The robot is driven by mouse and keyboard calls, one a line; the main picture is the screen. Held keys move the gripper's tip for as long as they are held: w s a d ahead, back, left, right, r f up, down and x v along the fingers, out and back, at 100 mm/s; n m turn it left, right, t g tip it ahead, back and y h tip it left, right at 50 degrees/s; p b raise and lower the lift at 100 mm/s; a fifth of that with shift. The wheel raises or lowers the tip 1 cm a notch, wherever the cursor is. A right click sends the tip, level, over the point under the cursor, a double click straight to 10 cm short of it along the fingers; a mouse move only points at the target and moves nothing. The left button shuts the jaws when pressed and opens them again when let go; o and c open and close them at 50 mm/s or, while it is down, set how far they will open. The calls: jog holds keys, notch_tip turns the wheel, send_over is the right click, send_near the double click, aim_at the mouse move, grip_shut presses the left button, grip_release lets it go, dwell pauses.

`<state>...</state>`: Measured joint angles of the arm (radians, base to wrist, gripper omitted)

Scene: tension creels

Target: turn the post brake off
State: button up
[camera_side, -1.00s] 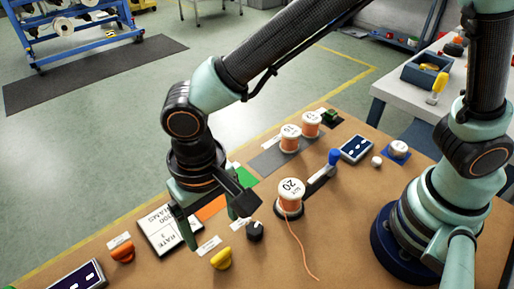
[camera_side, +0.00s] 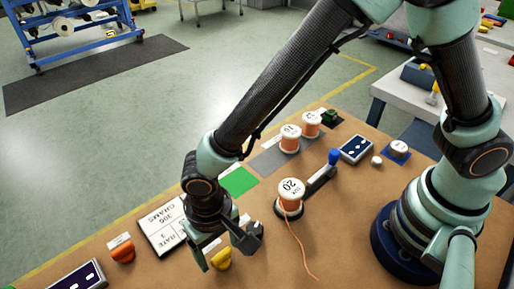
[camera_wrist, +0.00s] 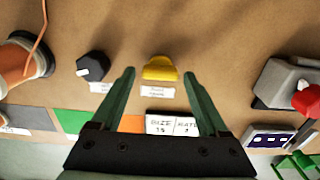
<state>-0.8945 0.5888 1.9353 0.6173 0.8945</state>
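A yellow knob (camera_wrist: 160,69) sits on the brown board with a small white label (camera_wrist: 157,92) beside it. The label is too small to read surely. The yellow knob also shows in the side view (camera_side: 221,260), partly behind my gripper. My gripper (camera_side: 229,256) is low over the board around this knob. In the wrist view my gripper (camera_wrist: 159,73) is open, with one finger on each side of the yellow knob and a gap to both. A black knob (camera_wrist: 92,66) with a white pointer mark lies outside the left finger in that view.
An orange thread spool (camera_side: 290,197) stands right of my gripper, its thread trailing over the board. A grey block with a red part (camera_wrist: 303,98) is at the wrist view's right.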

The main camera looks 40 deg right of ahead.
jog(key=c, duration=1)
jog(key=shift+n, duration=0.3)
jog(key=n, duration=0.8)
jog(key=shift+a, duration=0.15)
jog(key=n, duration=0.4)
jog(key=shift+s, duration=0.1)
jog(key=shift+s+n, duration=0.1)
jog(key=shift+n, duration=2.2)
